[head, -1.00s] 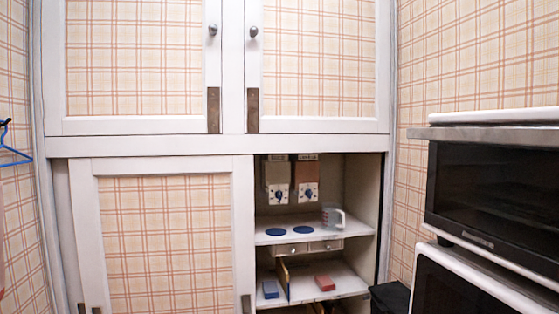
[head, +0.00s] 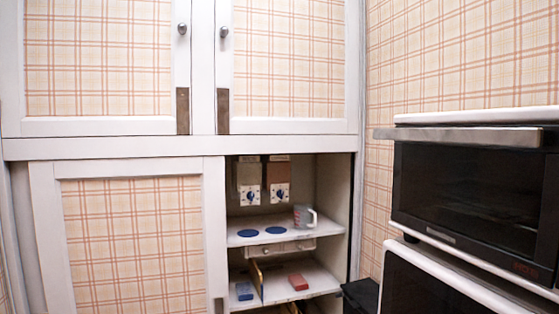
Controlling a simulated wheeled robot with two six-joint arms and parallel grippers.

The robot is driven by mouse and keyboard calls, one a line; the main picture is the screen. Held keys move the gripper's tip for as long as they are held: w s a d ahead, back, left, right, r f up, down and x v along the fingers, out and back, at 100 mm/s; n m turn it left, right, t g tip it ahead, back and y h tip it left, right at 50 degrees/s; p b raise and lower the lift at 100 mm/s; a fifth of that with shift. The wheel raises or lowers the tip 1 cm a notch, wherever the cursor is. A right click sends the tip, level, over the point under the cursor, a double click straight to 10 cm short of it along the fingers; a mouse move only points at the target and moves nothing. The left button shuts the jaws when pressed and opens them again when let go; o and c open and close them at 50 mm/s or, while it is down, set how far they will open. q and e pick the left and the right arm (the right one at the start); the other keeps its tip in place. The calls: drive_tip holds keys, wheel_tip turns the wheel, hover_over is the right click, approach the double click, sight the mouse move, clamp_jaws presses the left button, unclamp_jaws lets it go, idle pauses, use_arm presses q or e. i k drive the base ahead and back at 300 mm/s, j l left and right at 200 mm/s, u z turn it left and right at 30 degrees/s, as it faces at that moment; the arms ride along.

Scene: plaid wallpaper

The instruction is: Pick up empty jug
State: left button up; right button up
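A small light-coloured jug (head: 303,217) with a handle on its right side stands upright on the upper shelf (head: 313,231) of the open cupboard, near the shelf's right end. Whether it holds anything cannot be seen from here. Two flat blue discs lie on the same shelf to its left, one of them a blue disc (head: 275,231) close beside it. Neither of my grippers is in view.
A sliding plaid door (head: 133,240) covers the cupboard's left half. A red block (head: 298,282) and a blue block (head: 244,291) lie below. Stacked black ovens (head: 478,190) stand at the right. A dark bin (head: 361,295) is beside the cupboard.

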sight(303, 212)
drive_tip(key=z, duration=0.25)
drive_tip(key=i+j+z, duration=0.2)
drive_tip(key=z, duration=0.2)
drive_tip(key=i+j+z, duration=0.25)
drive_tip(key=z, duration=0.15)
drive_tip(key=i+j+z, duration=0.4)
drive_tip(key=k+l, duration=0.05)
drive_tip(key=k, duration=0.05)
